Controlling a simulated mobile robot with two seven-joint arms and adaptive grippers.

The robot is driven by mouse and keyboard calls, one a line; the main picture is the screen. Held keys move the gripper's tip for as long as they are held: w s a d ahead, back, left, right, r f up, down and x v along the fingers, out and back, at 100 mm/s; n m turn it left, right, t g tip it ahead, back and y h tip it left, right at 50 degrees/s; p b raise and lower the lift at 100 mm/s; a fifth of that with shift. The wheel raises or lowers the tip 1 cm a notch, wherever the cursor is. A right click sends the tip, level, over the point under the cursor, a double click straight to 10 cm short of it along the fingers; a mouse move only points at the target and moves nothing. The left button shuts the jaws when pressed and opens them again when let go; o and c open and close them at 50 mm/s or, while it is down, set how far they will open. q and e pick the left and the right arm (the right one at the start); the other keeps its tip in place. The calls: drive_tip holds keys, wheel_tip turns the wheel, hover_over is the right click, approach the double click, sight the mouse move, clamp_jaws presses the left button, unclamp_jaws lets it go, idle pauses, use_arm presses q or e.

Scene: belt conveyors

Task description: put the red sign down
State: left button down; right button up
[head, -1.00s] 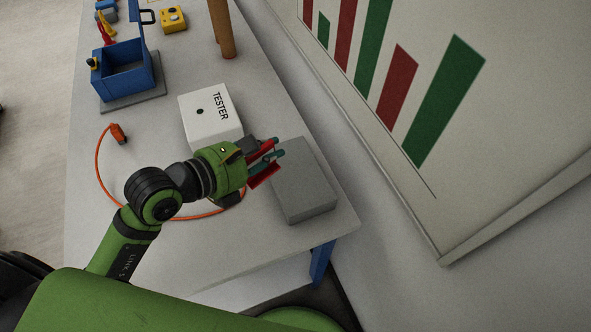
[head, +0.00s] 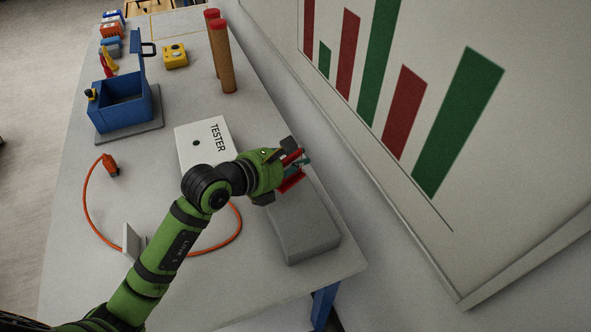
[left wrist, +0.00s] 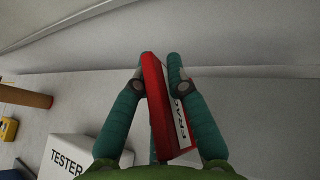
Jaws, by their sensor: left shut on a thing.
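The red sign (head: 292,181) is held in my left gripper (head: 296,160), above or at the far end of the grey block (head: 303,232). I cannot tell whether the sign touches the block. In the left wrist view the red sign (left wrist: 157,105) stands tilted between the two teal fingers of my left gripper (left wrist: 160,75), which are closed on it. My right gripper is not in view.
The white tester box (head: 203,140) stands left of my gripper. An orange cable (head: 88,205) loops over the table. Behind are a blue box (head: 122,108), a yellow device (head: 175,56) and two brown cylinders (head: 222,60). A chart board (head: 420,100) borders the right.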

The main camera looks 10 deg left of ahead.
use_arm(q)
wheel_tip(320, 180, down, 4)
drive_tip(key=shift+p, duration=0.3)
drive_tip(key=shift+f, duration=0.2)
drive_tip(key=c, duration=1.2)
unclamp_jaws()
drive_tip(key=shift+c, duration=0.2)
